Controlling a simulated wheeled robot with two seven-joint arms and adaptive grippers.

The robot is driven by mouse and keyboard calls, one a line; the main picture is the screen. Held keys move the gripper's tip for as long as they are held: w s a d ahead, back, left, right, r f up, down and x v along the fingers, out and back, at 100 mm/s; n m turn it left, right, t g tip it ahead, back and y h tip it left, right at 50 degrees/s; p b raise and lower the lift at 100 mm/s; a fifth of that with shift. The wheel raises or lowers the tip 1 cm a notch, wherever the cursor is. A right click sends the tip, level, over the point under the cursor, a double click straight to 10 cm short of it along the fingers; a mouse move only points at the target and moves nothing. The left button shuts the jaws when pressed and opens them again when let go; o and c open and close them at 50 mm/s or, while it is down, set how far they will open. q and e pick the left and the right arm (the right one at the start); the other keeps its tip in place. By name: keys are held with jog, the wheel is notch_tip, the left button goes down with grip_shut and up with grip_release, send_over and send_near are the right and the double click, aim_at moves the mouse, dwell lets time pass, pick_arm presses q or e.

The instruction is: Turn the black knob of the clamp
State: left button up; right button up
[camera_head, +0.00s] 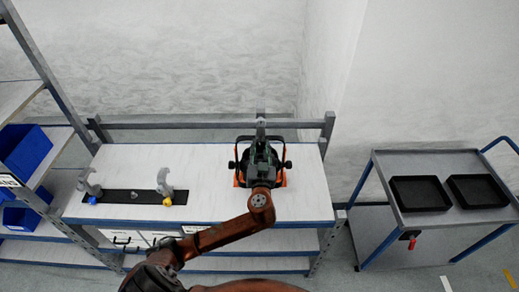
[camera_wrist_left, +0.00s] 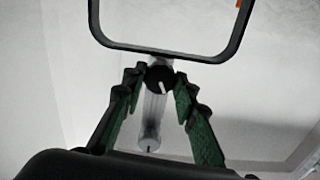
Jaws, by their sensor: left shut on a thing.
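The black knob (camera_wrist_left: 160,79) with a white mark sits between the fingertips of my left gripper (camera_wrist_left: 158,82) in the left wrist view. The fingers have green inner pads and are shut on the knob. A pale grey part of the clamp (camera_wrist_left: 151,115) runs down below the knob. In the head view my left gripper (camera_head: 261,160) is over the par can, whose black yoke (camera_head: 237,160) shows around it. The grey clamp (camera_head: 261,127) stands just behind the gripper, which hides the knob there. My right gripper is not in view.
The par can is on a white workbench (camera_head: 210,180). Two grey hook clamps (camera_head: 90,182) (camera_head: 164,182) stand on a black strip (camera_head: 125,197) at the left. A blue-framed cart (camera_head: 395,162) with two black trays is at right, and shelves with blue bins (camera_head: 24,150) at left.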

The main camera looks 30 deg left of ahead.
pick_arm(q)
jog(key=shift+d+f+m+b, duration=0.15)
jog(key=shift+d+m+b, duration=0.15)
jog(key=shift+b, duration=0.3)
jog(key=shift+a+m, duration=0.15)
jog(key=shift+m, duration=0.15)
jog(key=shift+r+m, duration=0.25)
jog(key=shift+m, duration=0.25)
jog(key=o, duration=1.2)
jog(key=shift+a+f, duration=0.1)
jog(key=shift+a, duration=0.05)
jog(key=shift+c, duration=0.2)
jog(key=shift+s, duration=0.1)
